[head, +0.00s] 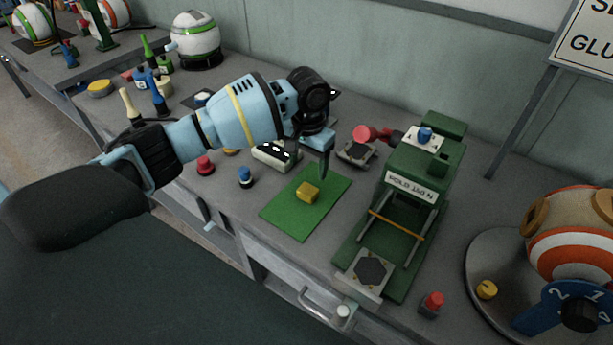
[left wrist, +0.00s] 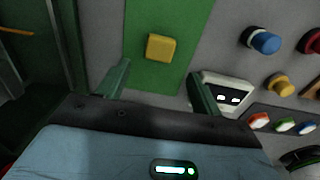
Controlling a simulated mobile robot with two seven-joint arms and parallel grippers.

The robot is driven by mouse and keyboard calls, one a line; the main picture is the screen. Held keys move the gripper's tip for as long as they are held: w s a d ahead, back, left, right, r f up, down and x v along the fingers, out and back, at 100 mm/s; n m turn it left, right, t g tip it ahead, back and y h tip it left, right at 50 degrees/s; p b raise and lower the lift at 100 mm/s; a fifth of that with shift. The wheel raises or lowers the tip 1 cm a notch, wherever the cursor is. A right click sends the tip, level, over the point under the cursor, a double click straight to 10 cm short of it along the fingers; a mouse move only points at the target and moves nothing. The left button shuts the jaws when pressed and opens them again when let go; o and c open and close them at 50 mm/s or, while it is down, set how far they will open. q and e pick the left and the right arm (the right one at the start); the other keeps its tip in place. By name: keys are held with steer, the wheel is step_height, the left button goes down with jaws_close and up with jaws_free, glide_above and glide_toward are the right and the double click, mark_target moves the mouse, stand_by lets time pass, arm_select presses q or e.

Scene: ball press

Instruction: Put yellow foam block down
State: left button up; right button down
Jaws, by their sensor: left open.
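The yellow foam block (head: 307,193) rests on the green mat (head: 294,221) on the workbench. It also shows in the left wrist view (left wrist: 161,47), lying flat on the mat. My left gripper (head: 311,165) is over the far part of the mat with its fingers pointing down. In the left wrist view its two fingers (left wrist: 157,84) are spread apart with nothing between them. The block lies clear of both fingertips. My right gripper is not in view.
A green press (head: 404,200) stands right of the mat. Blue (head: 245,178) and red (head: 205,166) knobs and a white device (head: 273,157) are left of it. A red-ended lever (head: 364,134) sticks out behind. A striped ball machine (head: 571,240) is at the far right.

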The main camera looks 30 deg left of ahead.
arm_select(q)
steer(key=shift+r, duration=2)
steer(key=shift+c, duration=0.5)
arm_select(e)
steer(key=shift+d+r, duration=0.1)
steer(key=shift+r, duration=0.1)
